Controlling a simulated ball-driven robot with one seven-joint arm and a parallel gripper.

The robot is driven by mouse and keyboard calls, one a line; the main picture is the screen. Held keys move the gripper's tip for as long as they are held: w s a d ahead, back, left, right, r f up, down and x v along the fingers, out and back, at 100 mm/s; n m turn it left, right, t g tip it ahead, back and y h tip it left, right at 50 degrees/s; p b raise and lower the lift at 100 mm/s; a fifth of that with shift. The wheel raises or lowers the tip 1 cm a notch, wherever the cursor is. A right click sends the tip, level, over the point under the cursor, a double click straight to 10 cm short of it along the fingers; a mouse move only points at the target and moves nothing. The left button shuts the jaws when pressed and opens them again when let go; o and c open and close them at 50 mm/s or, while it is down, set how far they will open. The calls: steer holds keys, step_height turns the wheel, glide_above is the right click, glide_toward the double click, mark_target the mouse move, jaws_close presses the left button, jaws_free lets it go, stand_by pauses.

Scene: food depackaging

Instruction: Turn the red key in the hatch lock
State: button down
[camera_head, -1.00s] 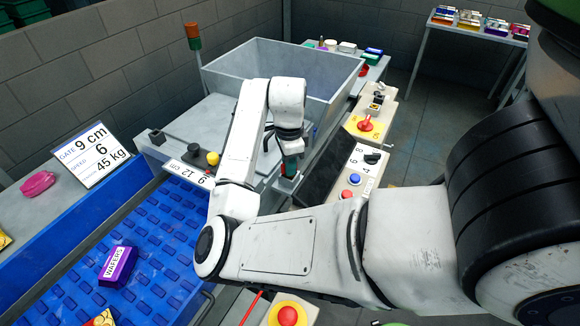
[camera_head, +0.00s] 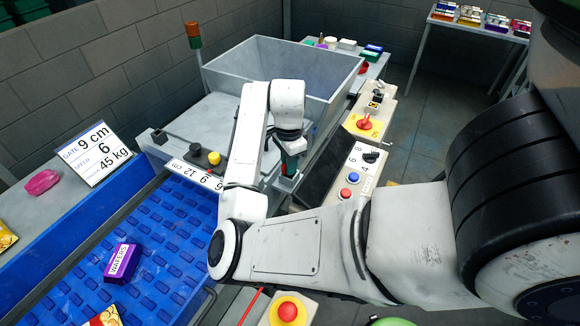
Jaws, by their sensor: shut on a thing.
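My gripper (camera_head: 289,163) points down at the lock post (camera_head: 287,183) on the hatch's near right corner. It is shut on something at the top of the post. The red key is almost wholly hidden by the fingers, so I cannot make out its angle. The hatch (camera_head: 203,128) is a grey flat panel in front of the large grey hopper (camera_head: 270,60).
A blue belt (camera_head: 175,235) carries a purple wafers box (camera_head: 122,261). A control panel (camera_head: 352,178) with blue and red buttons stands right of the lock. A red stop button (camera_head: 288,311) is at the front. A red handle (camera_head: 364,124) sits further back.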

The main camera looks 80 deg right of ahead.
steer(key=shift+n+p, duration=1)
steer(key=shift+n, duration=0.4)
steer(key=shift+n, duration=0.3)
steer(key=n, duration=0.6)
steer(key=shift+n, duration=0.3)
steer(key=c, duration=1.2)
jaws_free()
steer(key=shift+c, duration=0.2)
steer(key=shift+r, duration=3.5)
